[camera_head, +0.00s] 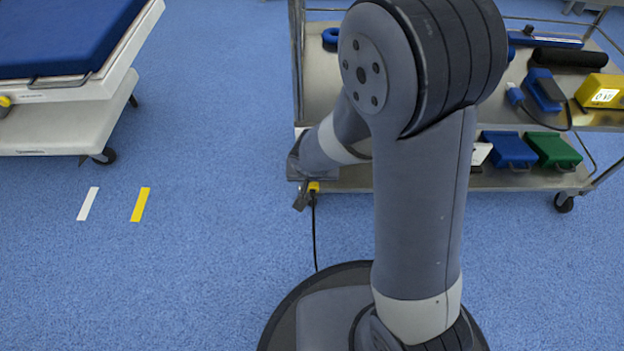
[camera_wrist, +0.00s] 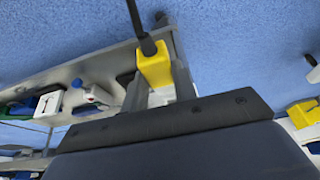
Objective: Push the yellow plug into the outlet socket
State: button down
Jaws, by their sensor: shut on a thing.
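The yellow plug (camera_wrist: 155,66) is between the fingers of my gripper (camera_wrist: 162,82) in the wrist view, with a black cord running up from it. My gripper (camera_head: 304,193) is shut on the plug and is beside the left end of the cart's lower shelf in the head view. A small part of the yellow plug (camera_head: 314,187) shows there, and its black cord (camera_head: 315,235) hangs down toward the floor. I cannot make out the outlet socket for certain in either view; my arm hides part of the cart.
The metal cart (camera_head: 345,183) carries a blue box (camera_head: 508,150) and a green box (camera_head: 553,150) on its lower shelf, with more items above, including a yellow box (camera_head: 600,92). A bed with a blue mattress (camera_head: 60,35) stands at left.

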jog(key=shift+a+f, duration=0.1)
jog(key=shift+a, duration=0.05)
jog(key=shift+w, duration=0.1)
jog(key=shift+w, duration=0.3)
jog(key=shift+w+p, duration=0.5)
jog(key=shift+w, duration=1.1)
jog(key=shift+b, duration=0.7)
dwell(0.4)
jog(key=shift+w+p, duration=0.45)
jog(key=shift+w, duration=1.1)
jog(key=c, duration=1.1)
grip_release()
jog(key=shift+o, duration=0.2)
